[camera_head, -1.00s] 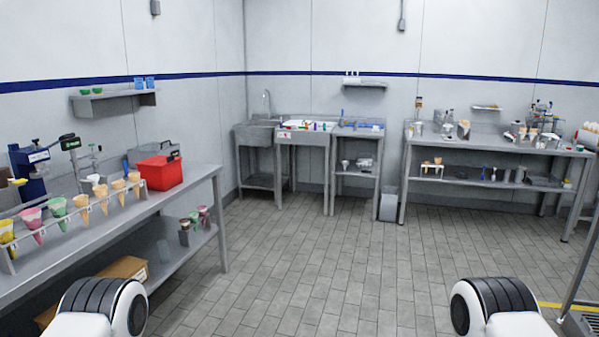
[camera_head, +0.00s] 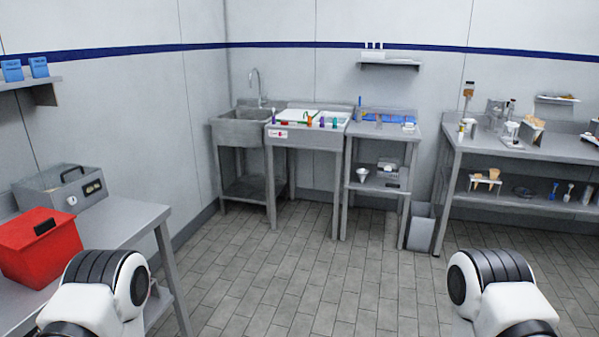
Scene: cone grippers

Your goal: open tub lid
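No thing in view is clearly a tub with a lid. A metal cabinet or freezer-like unit (camera_head: 309,132) with a pale top stands ahead against the back wall, with several small coloured items along its front edge. A red box (camera_head: 38,252) with a black patch sits on the left table. A grey box with a handle and a clear-looking top (camera_head: 62,190) stands behind it. I cannot tell which of these the task means. Only white and black links of my two arms show at the bottom corners; both grippers are out of the picture.
A sink (camera_head: 243,128) stands left of the unit and a steel stand (camera_head: 382,140) right of it. A grey bin (camera_head: 421,228) is on the floor. A long table (camera_head: 520,150) fills the right. The tiled floor (camera_head: 290,275) ahead is clear.

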